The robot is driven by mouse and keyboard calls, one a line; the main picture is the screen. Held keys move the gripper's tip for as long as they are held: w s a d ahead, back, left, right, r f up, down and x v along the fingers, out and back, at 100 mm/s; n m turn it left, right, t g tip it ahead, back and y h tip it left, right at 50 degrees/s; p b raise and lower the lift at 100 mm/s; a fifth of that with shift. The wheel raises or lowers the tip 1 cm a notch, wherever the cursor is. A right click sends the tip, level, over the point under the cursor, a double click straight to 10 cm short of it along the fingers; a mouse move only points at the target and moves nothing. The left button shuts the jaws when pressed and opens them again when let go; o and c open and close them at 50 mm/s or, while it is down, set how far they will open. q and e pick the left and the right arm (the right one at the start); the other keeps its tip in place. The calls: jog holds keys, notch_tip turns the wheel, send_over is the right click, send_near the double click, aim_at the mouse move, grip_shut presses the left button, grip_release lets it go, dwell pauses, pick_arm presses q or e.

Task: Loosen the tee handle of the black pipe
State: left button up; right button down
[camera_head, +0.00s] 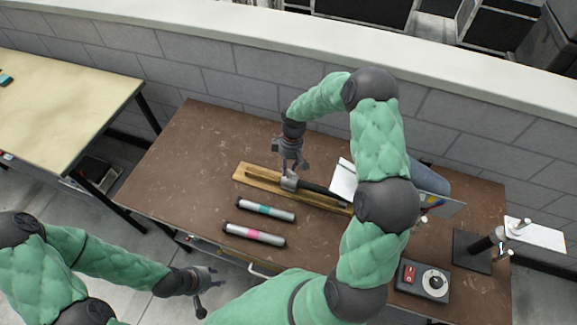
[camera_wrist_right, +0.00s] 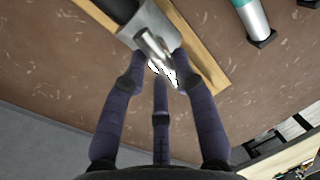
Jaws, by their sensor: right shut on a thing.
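In the right wrist view the pipe's dark end (camera_wrist_right: 118,8) enters this block. A shiny metal tee handle (camera_wrist_right: 158,52) stands out from the block. My right gripper (camera_head: 290,168) reaches down over the block. In the wrist view its fingers (camera_wrist_right: 160,75) close around the tee handle, which is partly hidden between them. My left gripper (camera_head: 204,286) hangs in front of the table, empty, with fingers spread.
Two silver cylinders, one with a teal band (camera_head: 265,210) and one with a pink band (camera_head: 254,235), lie in front of the board. A control box (camera_head: 421,281) and a black stand (camera_head: 473,250) are at the right. The table's left part is clear.

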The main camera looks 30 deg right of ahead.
jog(key=shift+n, duration=0.5)
jog(key=c, duration=0.9)
grip_release()
jog(key=shift+c, duration=0.2)
notch_tip(320, 180, up, 12)
jog(key=w+d, duration=0.1)
jog(key=shift+w+d, duration=0.2)
jog(key=shift+d, duration=0.2)
jog(key=shift+f, duration=0.1)
